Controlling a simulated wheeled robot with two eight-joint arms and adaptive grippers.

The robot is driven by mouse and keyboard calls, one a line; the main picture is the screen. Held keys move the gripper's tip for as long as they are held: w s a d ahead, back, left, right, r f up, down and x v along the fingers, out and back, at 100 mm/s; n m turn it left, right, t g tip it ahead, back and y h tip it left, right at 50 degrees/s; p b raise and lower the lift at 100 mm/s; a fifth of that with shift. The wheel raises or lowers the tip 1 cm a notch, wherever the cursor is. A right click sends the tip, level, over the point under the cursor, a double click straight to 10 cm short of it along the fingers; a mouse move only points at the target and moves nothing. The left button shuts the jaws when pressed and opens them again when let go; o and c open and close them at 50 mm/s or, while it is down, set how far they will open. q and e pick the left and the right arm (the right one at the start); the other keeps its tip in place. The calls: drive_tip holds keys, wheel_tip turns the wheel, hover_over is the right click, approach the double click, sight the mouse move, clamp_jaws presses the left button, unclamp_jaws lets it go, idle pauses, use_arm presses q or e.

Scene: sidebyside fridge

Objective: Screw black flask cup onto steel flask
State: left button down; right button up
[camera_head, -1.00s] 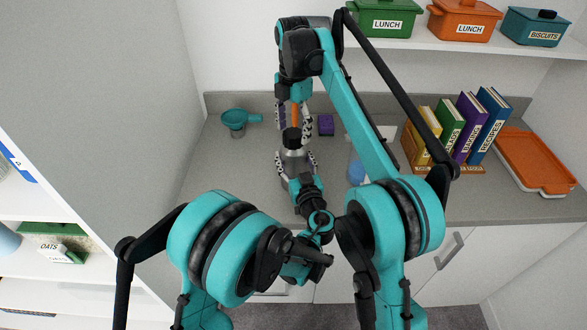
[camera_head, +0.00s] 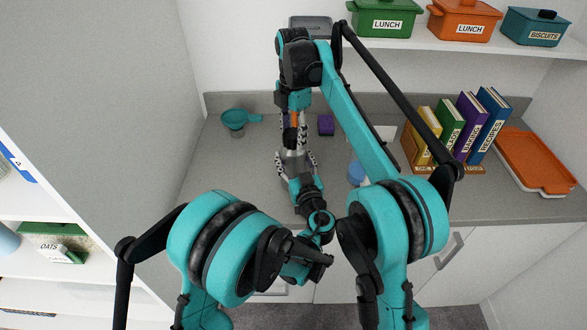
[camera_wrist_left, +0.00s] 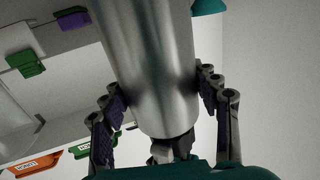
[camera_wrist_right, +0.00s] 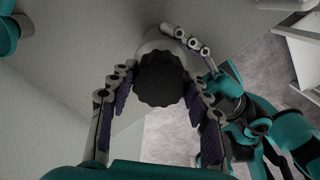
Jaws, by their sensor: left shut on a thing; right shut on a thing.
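The steel flask (camera_head: 292,163) stands on the counter side of my arms, held by my left gripper (camera_head: 297,168). The left wrist view shows the flask's shiny body (camera_wrist_left: 155,60) between its two fingers (camera_wrist_left: 160,92). The black flask cup (camera_wrist_right: 160,80), with a scalloped edge, is at the flask's mouth end in the right wrist view, the pale flask (camera_wrist_right: 158,45) behind it. My right gripper (camera_wrist_right: 158,88) is shut on the cup from above. In the head view my right gripper (camera_head: 291,134) largely hides the cup. How far the thread is engaged cannot be seen.
A purple block (camera_head: 326,125) and a blue round thing (camera_head: 356,172) lie right of the flask. Books (camera_head: 465,125) and an orange tray (camera_head: 538,160) are further right. The counter at left is bare.

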drive_tip(key=m, duration=0.4)
drive_tip(key=shift+m, duration=0.3)
drive_tip(key=m, duration=0.4)
drive_tip(key=shift+m, duration=0.4)
drive_tip(key=m, duration=1.1)
drive_tip(key=shift+f+m, duration=0.1)
drive_tip(key=shift+m, duration=0.3)
drive_tip(key=m, duration=0.4)
drive_tip(key=shift+m, duration=0.3)
drive_tip(key=m, duration=0.4)
drive_tip(key=shift+m, duration=0.3)
drive_tip(key=m, duration=0.3)
drive_tip(key=o, duration=1.3)
